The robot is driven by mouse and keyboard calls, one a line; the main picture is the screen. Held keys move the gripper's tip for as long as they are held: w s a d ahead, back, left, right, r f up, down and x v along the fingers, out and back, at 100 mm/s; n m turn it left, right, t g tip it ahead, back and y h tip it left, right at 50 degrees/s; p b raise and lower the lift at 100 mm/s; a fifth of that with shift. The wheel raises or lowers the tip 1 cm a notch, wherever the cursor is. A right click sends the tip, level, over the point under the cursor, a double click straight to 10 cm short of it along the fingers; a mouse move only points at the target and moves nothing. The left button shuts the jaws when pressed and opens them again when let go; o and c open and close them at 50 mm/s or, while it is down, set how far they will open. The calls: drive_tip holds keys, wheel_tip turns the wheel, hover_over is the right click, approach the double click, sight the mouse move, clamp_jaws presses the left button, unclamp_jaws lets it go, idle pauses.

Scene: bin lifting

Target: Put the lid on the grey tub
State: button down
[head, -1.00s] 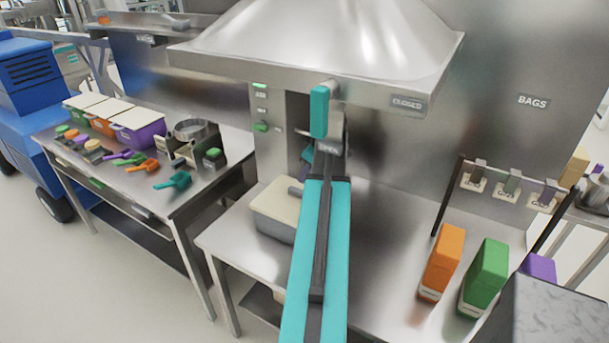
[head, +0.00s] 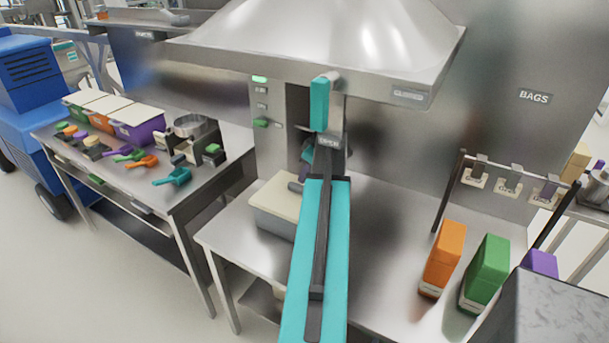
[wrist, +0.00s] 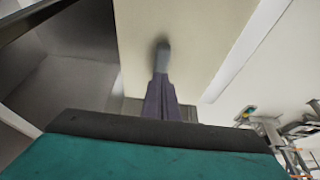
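The grey tub (head: 272,224) stands on the steel bench below the hood. The cream lid (head: 272,198) lies across its top in the head view; I cannot tell whether it is seated all round. The lid (wrist: 190,35) also fills the upper middle of the wrist view. My gripper (head: 294,187) is at the lid's right side in the head view, partly hidden by my arm. In the wrist view, my gripper's fingers (wrist: 162,50) look closed together, with their tips over the lid's face and nothing seen between them. Whether they touch the lid is unclear.
An orange packet (head: 442,258) and a green packet (head: 484,272) stand to the right on the bench. The steel hood (head: 320,45) overhangs the bench. A side table (head: 185,205) at left holds colored bins and scoops. Bare bench lies between my arm and the packets.

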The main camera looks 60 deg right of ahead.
drive_tip(key=shift+f+b, duration=0.5)
drive_tip(key=shift+f, duration=0.55)
drive_tip(key=shift+r, duration=0.15)
idle(0.3)
wheel_tip(320, 180, up, 7)
drive_tip(key=p, duration=0.3)
drive_tip(key=shift+p, duration=0.3)
idle(0.9)
idle(0.5)
